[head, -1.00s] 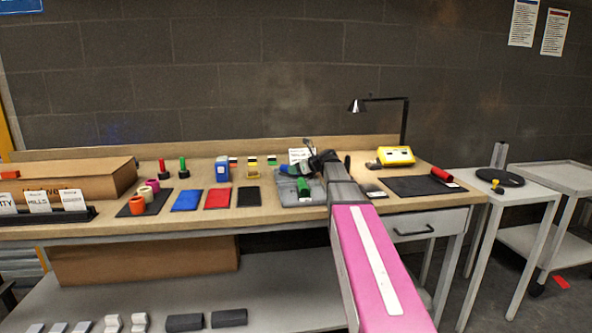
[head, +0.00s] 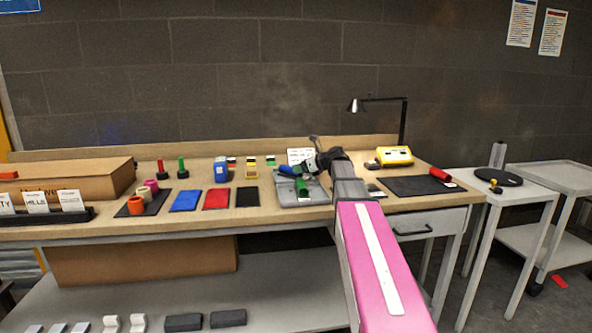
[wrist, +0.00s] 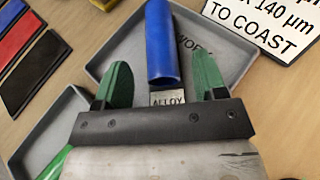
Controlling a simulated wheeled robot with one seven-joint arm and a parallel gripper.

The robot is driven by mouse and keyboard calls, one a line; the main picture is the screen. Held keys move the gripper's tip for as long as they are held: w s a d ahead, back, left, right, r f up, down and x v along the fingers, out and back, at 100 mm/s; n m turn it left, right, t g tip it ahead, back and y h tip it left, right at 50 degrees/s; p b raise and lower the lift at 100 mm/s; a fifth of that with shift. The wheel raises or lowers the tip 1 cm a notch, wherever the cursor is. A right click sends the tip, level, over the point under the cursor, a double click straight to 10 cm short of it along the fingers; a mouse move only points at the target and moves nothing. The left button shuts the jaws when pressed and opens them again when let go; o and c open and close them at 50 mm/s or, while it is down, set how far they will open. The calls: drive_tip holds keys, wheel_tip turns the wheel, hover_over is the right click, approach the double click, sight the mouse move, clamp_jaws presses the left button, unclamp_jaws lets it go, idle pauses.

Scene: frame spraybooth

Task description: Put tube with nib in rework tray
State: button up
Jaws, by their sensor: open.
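A blue tube (wrist: 161,40) lies over the grey tray marked with partly hidden lettering ending in "WORK" (wrist: 222,62). The tube's far end reaches the tray's back rim. It also shows in the head view (head: 287,170). A small "ALLOY" tag (wrist: 168,98) is at its near end; I cannot see a nib on it. My gripper (wrist: 160,82) is open, with its green fingers on either side of the tube and a gap at each side. It also shows in the head view (head: 309,167).
A second grey tray (wrist: 38,128) holds a green tube (head: 302,188) close by. A printed card (wrist: 268,25) stands beside the rework tray. Blue, red and black mats (head: 247,197) lie left. A red tube (head: 440,174) lies on the dark mat at right.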

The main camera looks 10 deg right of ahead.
drive_tip(key=v, duration=0.8)
